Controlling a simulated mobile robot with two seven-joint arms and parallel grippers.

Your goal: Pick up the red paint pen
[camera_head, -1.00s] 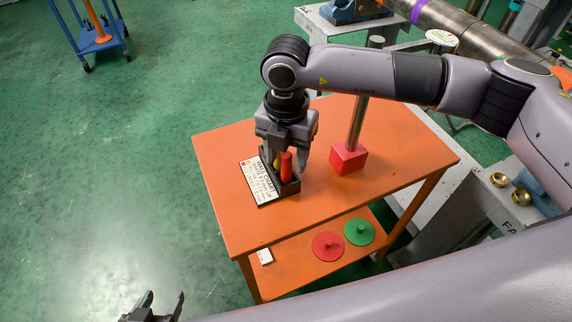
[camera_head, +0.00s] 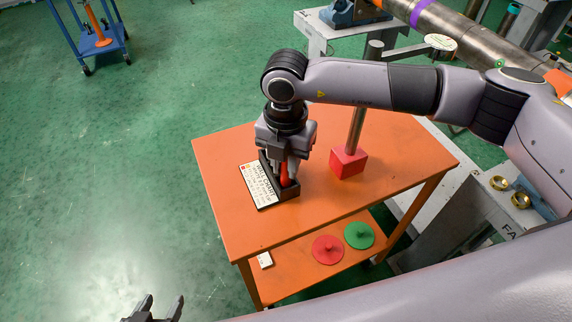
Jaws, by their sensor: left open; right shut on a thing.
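The red paint pen (camera_head: 285,178) stands upright in a dark holder (camera_head: 289,192) on the orange table. My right gripper (camera_head: 284,166) reaches down from above and is shut on the red pen. Its fingers hide the pen's upper part. The pen's lower end is still inside the holder. My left gripper (camera_head: 164,304) is open and empty at the bottom left edge of the view, over the floor and away from the table.
A red block (camera_head: 348,162) with a metal post stands to the right on the orange table (camera_head: 225,170). Red (camera_head: 327,250) and green (camera_head: 359,236) discs lie on the lower shelf. The table's front is clear.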

